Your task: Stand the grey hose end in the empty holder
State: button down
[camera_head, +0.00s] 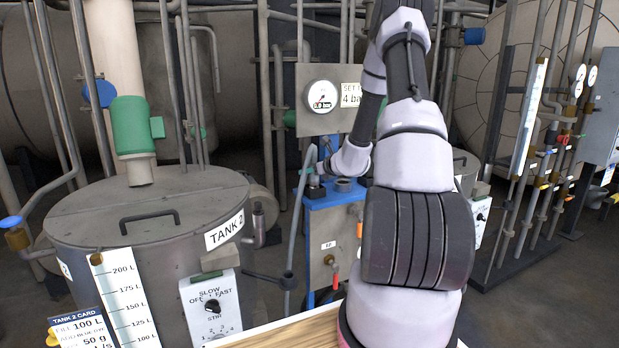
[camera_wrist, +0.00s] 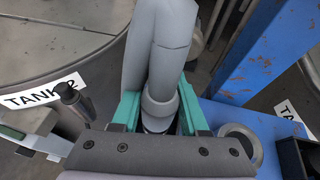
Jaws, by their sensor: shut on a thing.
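The grey hose end (camera_wrist: 160,104) is upright between the two teal fingers of my gripper (camera_wrist: 158,112), which is shut on it below the thick grey sleeve. Its dark lower tip is mostly hidden by my gripper. In the head view the grey hose (camera_head: 297,222) hangs down the left side of the blue stand (camera_head: 318,225), and my gripper (camera_head: 312,171) is above the stand's left top corner. An open round grey holder (camera_wrist: 240,140) shows just right of my gripper, and also in the head view (camera_head: 343,185). I cannot tell whether the tip touches anything below.
The Tank 2 vessel (camera_head: 160,215) with its flat lid stands to the left. A panel with a pressure gauge (camera_head: 322,96) rises behind the stand. A black open box (camera_wrist: 297,158) lies right of the round holder. Pipes (camera_head: 525,160) with valves stand at right.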

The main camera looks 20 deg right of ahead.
jog(key=shift+f, duration=0.9)
jog(key=shift+f, duration=0.1)
jog(key=shift+c, duration=2.1)
grip_release()
